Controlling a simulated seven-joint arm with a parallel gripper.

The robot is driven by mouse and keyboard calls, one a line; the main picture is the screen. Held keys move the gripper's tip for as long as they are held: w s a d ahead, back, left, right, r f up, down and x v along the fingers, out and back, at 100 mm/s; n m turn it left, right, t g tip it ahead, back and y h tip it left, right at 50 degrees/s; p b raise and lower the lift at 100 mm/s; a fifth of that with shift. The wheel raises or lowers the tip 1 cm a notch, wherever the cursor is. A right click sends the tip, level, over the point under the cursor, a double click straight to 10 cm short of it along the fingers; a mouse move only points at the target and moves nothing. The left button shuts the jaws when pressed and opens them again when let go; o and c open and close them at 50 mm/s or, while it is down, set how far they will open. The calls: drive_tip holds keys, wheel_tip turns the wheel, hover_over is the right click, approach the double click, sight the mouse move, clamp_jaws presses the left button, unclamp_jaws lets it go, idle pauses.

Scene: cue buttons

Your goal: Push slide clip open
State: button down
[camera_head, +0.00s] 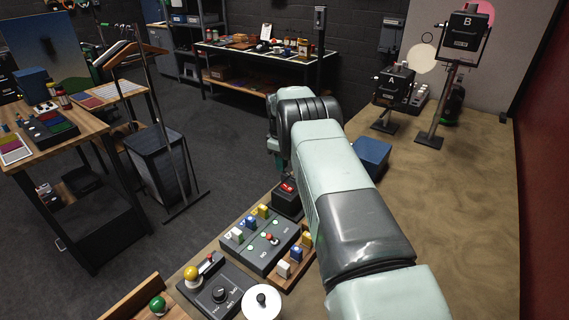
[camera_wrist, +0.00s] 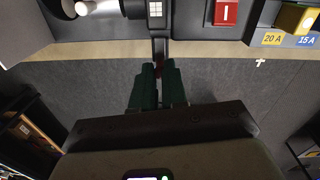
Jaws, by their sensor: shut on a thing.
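My gripper (camera_wrist: 158,72) shows in the wrist view, with its two dark green fingers close together. It is shut on the end of a narrow dark grey bar (camera_wrist: 160,47), which appears to be the slide clip. A small reddish piece shows between the fingertips. The bar runs up to a small dark block with a pale grid face (camera_wrist: 155,9). How far the clip is slid cannot be told.
A red block (camera_wrist: 226,12) and a yellow block (camera_wrist: 296,19) lie right of the clip. In the head view, a box with a red display (camera_head: 287,187), a grey button panel (camera_head: 262,246) and a knob box (camera_head: 217,292) stand along the table edge. A blue bin (camera_head: 372,155) stands beyond my arm.

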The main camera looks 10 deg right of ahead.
drive_tip(key=shift+w+a, duration=0.15)
drive_tip(key=shift+a, duration=0.05)
drive_tip(key=c, duration=1.1)
unclamp_jaws()
drive_tip(key=shift+c, duration=0.2)
wheel_tip(320, 180, up, 11)
drive_tip(key=shift+s, duration=0.25)
drive_tip(key=shift+a, duration=0.1)
